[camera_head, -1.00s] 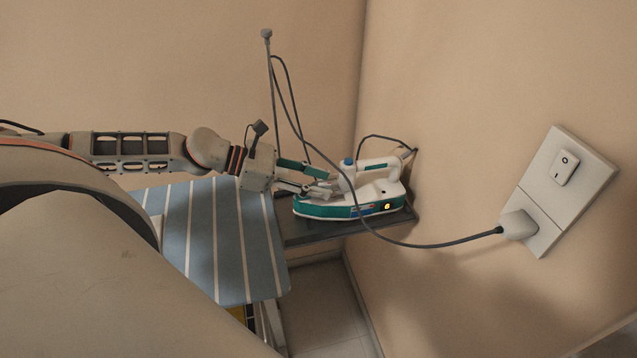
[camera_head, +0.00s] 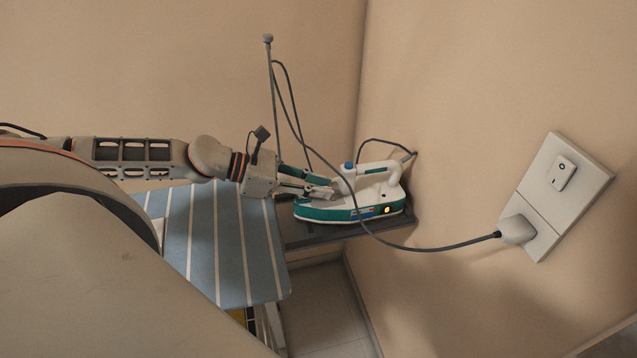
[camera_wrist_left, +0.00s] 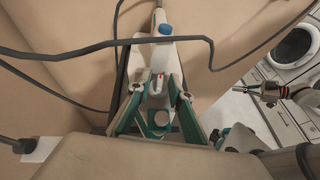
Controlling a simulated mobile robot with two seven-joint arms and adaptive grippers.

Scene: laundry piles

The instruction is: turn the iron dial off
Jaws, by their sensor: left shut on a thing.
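The white and teal iron (camera_head: 335,214) stands flat on a dark rest (camera_head: 310,236) at the board's far end, with a yellow light (camera_head: 387,210) lit on its back. My left gripper (camera_head: 326,188) reaches in from the left over the front of the iron, below the handle. In the left wrist view its fingers (camera_wrist_left: 158,84) come in from both sides around a small pale dial area (camera_wrist_left: 158,92) and are shut on it. In the head view the fingers hide the dial, so its setting cannot be read. My right gripper (camera_wrist_left: 268,92) shows small in the left wrist view, away from the iron.
A dark cord runs in front of the iron to a plug (camera_head: 517,229) in the wall socket; a switch (camera_head: 562,172) sits above it. A thin pole (camera_head: 271,90) rises behind. The striped ironing board (camera_head: 230,245) is bare. Walls close off the back and right.

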